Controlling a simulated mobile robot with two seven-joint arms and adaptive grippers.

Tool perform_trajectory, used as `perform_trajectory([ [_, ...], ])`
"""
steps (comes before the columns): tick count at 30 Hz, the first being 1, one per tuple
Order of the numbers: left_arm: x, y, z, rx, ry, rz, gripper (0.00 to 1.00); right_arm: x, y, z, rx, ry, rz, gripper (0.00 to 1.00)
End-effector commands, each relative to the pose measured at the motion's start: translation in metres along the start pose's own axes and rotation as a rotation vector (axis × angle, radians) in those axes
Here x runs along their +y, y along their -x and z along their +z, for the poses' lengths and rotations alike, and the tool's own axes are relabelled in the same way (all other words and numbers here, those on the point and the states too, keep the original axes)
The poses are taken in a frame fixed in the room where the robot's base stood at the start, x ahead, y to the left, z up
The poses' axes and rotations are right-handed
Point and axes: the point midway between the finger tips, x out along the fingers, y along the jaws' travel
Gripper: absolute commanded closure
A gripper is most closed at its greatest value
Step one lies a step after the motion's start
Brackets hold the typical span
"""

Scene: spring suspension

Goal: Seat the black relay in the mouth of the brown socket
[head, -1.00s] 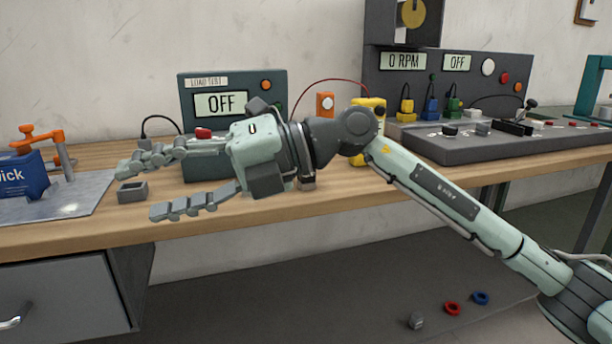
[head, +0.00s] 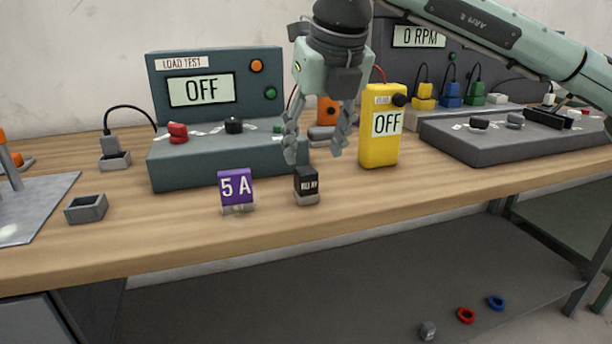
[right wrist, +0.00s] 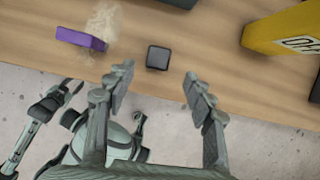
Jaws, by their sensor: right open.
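The black relay (head: 306,183) stands upright on the wooden bench near its front edge, with a pale label on its face and a grey lower part. In the right wrist view its dark top (right wrist: 158,57) shows just ahead of the fingertips, between their lines. My right gripper (head: 315,153) points down in the head view, open and empty, its fingertips above the relay in the picture. It also shows open in the right wrist view (right wrist: 158,82). I cannot make out a brown socket in either view.
A purple 5 A fuse (head: 237,188) stands left of the relay. The yellow meter (head: 381,128) stands to the right, and the load test box (head: 220,165) behind. An empty grey holder (head: 87,209) sits at left. The bench front right of the relay is clear.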

Motion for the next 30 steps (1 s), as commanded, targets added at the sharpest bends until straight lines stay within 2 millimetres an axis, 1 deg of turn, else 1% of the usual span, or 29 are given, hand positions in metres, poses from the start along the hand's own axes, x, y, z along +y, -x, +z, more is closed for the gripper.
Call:
perform_trajectory([
  [3,0.001,-0.001,0.005,-0.008,-0.001,0.002,0.65,0.0,-0.014,-0.001,0.005,0.001,0.001,0.47],
  [7,0.002,-0.006,0.011,-0.02,-0.002,0.005,0.65,0.001,-0.028,0.003,0.004,0.002,0.001,0.47],
  [12,0.007,-0.024,0.013,-0.024,-0.003,0.017,0.65,0.002,-0.054,0.009,0.005,0.003,0.003,0.47],
  [15,0.007,-0.026,0.013,-0.023,-0.002,0.018,0.65,0.002,-0.065,0.009,0.003,0.003,0.002,0.47],
  [18,0.007,-0.028,0.013,-0.023,-0.002,0.019,0.65,0.002,-0.07,0.009,0.002,0.003,0.003,0.47],
  [24,0.007,-0.028,0.013,-0.023,-0.001,0.019,0.65,0.002,-0.071,0.008,0.002,0.003,0.003,0.47],
  [30,0.007,-0.028,0.013,-0.022,-0.001,0.018,0.65,0.002,-0.071,0.008,0.001,0.003,0.003,0.71],
])
